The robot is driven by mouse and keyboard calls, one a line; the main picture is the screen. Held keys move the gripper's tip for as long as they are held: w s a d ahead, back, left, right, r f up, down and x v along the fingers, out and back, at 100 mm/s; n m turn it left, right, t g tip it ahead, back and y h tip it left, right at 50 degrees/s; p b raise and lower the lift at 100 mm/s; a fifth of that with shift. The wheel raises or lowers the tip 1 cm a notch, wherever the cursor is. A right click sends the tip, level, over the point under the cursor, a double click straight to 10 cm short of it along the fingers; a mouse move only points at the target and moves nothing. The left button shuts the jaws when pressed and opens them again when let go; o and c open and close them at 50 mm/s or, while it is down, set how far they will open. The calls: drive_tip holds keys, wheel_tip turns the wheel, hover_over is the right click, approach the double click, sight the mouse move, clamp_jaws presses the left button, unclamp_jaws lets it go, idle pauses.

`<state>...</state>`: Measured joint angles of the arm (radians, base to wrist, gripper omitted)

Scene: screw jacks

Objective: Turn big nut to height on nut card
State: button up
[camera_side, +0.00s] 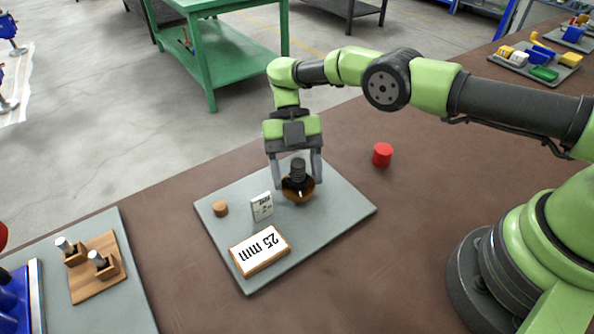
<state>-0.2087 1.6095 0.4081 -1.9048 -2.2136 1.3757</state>
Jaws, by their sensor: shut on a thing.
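The big nut (299,194) is a brown-orange, round piece around a dark threaded screw (298,169) that stands upright on a grey board (340,217). My gripper (297,181) points straight down over the screw, with one finger on each side, and is shut on the big nut. The fingertips hide part of the nut's sides. The nut card (260,250) is a wooden-edged block reading "25 mm", upside down in this view, at the front of the board. A small white marked plate (262,206) stands just left of the nut; its marks are too small to read.
A small wooden cylinder (220,208) stands at the board's left. A red cylinder (382,155) stands on the brown table right of the board. Another grey board at lower left bears a wooden holder (97,272) with metal pegs. The table right of the board is mostly clear.

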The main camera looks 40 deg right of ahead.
drive_tip(key=shift+s+f, duration=0.1)
idle(0.6)
drive_tip(key=o, duration=0.9)
drive_tip(key=shift+o, duration=0.2)
wheel_tip(320, 180, up, 10)
drive_tip(key=shift+r, duration=0.1)
